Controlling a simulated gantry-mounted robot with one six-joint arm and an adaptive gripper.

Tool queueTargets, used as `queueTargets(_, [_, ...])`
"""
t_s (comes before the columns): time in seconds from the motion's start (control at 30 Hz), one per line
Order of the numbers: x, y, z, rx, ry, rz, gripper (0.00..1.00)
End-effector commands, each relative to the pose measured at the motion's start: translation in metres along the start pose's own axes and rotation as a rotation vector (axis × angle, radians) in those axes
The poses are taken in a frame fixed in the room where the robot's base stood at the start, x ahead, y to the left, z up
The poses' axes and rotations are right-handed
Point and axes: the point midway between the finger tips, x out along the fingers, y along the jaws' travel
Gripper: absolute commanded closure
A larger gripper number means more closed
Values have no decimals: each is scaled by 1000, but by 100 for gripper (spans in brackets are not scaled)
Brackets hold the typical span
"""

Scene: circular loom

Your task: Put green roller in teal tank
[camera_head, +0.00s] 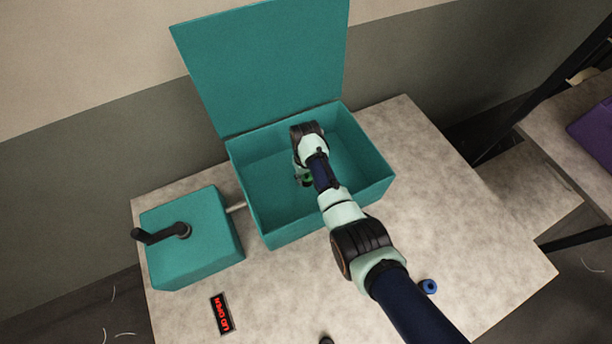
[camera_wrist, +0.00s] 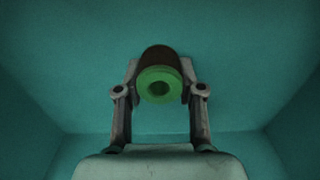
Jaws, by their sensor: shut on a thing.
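The teal tank (camera_head: 368,192) stands on the table with its teal lid (camera_head: 262,65) raised at the back. My gripper (camera_head: 305,181) is inside the tank's opening, mostly behind my wrist in the head view. In the wrist view my gripper (camera_wrist: 160,100) is shut on the green roller (camera_wrist: 160,84), whose round green end with a centre hole faces the camera. A darker brownish part of the roller shows behind the green end. Teal walls surround the roller in the wrist view. I cannot tell whether the roller touches the tank floor.
A teal box (camera_head: 195,245) with a black crank handle (camera_head: 162,235) stands left of the tank, joined by a short rod. A red-lit "LID OPEN" sign (camera_head: 222,314) lies in front. A small blue roller (camera_head: 429,286) is at right front.

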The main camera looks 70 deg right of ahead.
Motion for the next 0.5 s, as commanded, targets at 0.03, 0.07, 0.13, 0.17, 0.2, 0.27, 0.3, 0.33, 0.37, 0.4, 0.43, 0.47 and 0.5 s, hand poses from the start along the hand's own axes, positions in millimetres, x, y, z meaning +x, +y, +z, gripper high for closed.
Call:
queueTargets(0.03, [1,0,0,0,0,0,59])
queueTargets(0.07, [0,0,0,0,0,0,54])
queueTargets(0.13, [0,0,0,0,0,0,42])
queueTargets(0.17, [0,0,0,0,0,0,37])
queueTargets(0.2, [0,0,0,0,0,0,33])
queueTargets(0.27, [0,0,0,0,0,0,33])
queueTargets(0.3, [0,0,0,0,0,0,33])
queueTargets(0.33, [0,0,0,0,0,0,33])
queueTargets(0.37, [0,0,0,0,0,0,33])
queueTargets(0.4, [0,0,0,0,0,0,33])
queueTargets(0.43, [0,0,0,0,0,0,33])
queueTargets(0.47, [0,0,0,0,0,0,33])
queueTargets(0.5, [-1,0,0,0,0,0,33])
